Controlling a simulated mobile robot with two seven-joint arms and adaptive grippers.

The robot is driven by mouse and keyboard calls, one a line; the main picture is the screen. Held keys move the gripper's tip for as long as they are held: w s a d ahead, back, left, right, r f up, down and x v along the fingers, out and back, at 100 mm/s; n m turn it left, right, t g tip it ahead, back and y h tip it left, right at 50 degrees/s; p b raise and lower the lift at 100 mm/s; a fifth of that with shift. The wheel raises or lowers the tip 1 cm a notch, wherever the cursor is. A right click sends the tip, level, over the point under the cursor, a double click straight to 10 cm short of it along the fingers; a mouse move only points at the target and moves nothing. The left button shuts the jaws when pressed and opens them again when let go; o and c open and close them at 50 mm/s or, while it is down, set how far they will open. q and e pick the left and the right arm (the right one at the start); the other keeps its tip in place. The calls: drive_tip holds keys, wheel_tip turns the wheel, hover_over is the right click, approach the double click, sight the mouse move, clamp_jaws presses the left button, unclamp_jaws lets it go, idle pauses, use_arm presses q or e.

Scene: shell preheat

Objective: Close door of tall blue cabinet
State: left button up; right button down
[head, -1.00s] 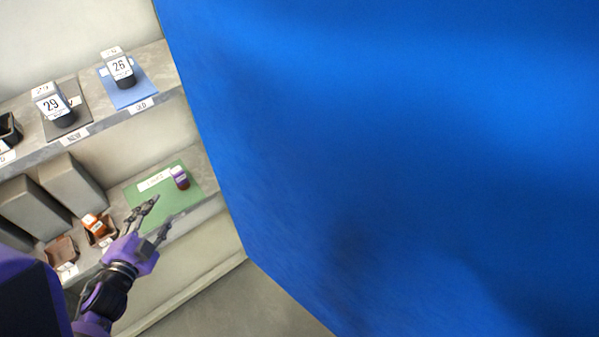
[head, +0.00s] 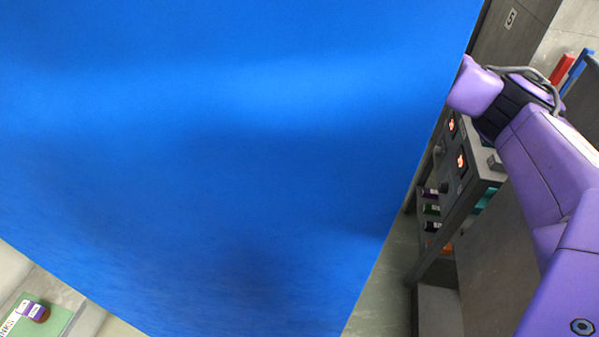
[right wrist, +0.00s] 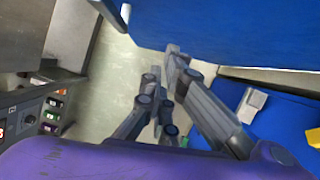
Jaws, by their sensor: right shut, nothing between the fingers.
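A large blue panel (head: 240,150) of the tall cabinet fills most of the head view, very close. I cannot tell from this view whether it is the door. In the right wrist view, a blue panel (right wrist: 230,35) crosses the top and another blue part (right wrist: 280,115) lies at the right, with a pale gap between them. My right gripper (right wrist: 170,130) is shut and empty, with its fingers just below the upper blue panel; touching cannot be told. In the head view, its fingers are hidden behind the blue panel's right edge. My left gripper is out of view.
A grey bench with lit controls (head: 462,161) stands beside my right arm. A green mat (head: 45,318) with a small jar (head: 37,312) shows at lower left. A pale handle-like piece (right wrist: 251,104) is at the right in the wrist view. Bare floor (right wrist: 100,95) shows left of the fingers.

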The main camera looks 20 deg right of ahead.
use_arm(q)
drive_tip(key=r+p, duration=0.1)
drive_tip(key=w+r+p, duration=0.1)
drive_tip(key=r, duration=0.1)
drive_tip(key=shift+p, duration=0.3)
use_arm(e)
drive_tip(key=s+a+f, duration=0.2)
drive_tip(key=s+f, duration=0.4)
drive_tip(key=f, duration=0.1)
drive_tip(key=shift+s+a, duration=0.2)
drive_tip(key=shift+a, duration=0.2)
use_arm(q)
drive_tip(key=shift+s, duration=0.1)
